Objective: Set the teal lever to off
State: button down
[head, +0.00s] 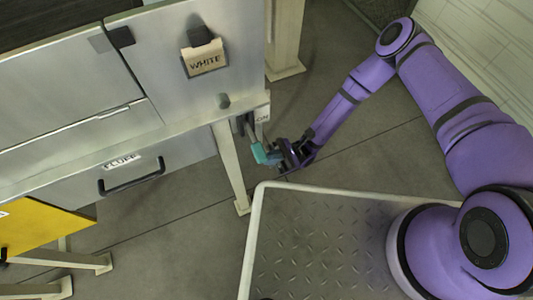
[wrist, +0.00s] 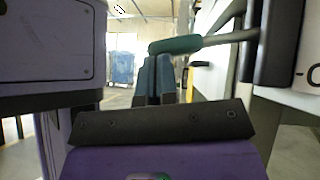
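The teal lever (head: 260,153) has a grey rod that comes out beside the cabinet's right end and a teal grip at its tip. In the wrist view the teal grip (wrist: 175,45) lies across the top of my fingers, with its rod running right to a dark mount (wrist: 278,40). My gripper (head: 278,153) is at the grip's outer end in the head view. In the wrist view its two blue-grey fingers (wrist: 155,62) are close together just below the grip. I cannot tell whether they touch it. A label reading "ON" (head: 262,115) is partly visible above the lever.
The metal cabinet (head: 180,140) with a "FLUFF" drawer (head: 122,161) and a "WHITE" tag (head: 205,60) fills the left. A cabinet leg (head: 232,170) stands close to the lever. A yellow panel (head: 45,228) is at lower left. Open floor (head: 370,145) lies under my arm.

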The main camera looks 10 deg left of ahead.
notch_tip(320, 180, up, 9)
jog(key=m+t+y, duration=0.6)
jog(key=m+t, duration=0.8)
jog(key=m, duration=0.2)
jog(key=shift+s+d+m, duration=0.2)
jog(key=shift+s+m, duration=0.1)
jog(key=shift+s, duration=0.1)
